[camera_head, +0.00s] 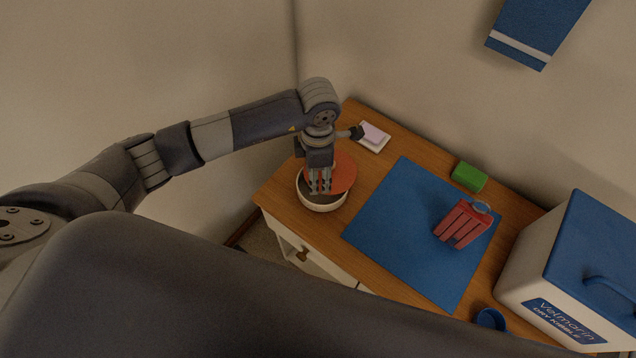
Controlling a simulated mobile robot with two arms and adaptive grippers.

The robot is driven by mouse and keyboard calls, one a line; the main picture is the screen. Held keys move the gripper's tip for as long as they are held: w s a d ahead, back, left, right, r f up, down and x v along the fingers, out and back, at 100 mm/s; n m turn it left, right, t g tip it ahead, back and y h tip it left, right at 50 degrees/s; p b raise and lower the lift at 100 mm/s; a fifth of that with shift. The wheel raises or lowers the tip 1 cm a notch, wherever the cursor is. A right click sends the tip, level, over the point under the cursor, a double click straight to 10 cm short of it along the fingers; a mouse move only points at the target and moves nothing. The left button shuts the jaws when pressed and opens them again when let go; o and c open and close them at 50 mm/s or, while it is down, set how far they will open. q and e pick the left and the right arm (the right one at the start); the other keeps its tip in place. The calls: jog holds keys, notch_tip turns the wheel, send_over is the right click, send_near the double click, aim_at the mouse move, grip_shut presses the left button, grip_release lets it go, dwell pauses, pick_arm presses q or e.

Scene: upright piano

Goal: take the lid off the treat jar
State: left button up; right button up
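The treat jar (322,207) is a round, pale-walled container at the left end of the wooden table. A round orange-red lid (344,173) sits off-centre over it, toward the upper right, and part of the jar's dark inside shows at the left. My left gripper (320,187) points down over the jar, its fingers in front of the lid's left part. The fingertips are small here, so I cannot tell whether they are closed on the lid or how high it is. My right gripper is out of view.
A blue mat (400,240) with a red ribbed item (462,224) covers the table's middle.

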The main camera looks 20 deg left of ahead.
pick_arm(q)
jog(key=shift+f, duration=1.15)
grip_shut()
grip_release()
jog(key=shift+r, duration=0.15)
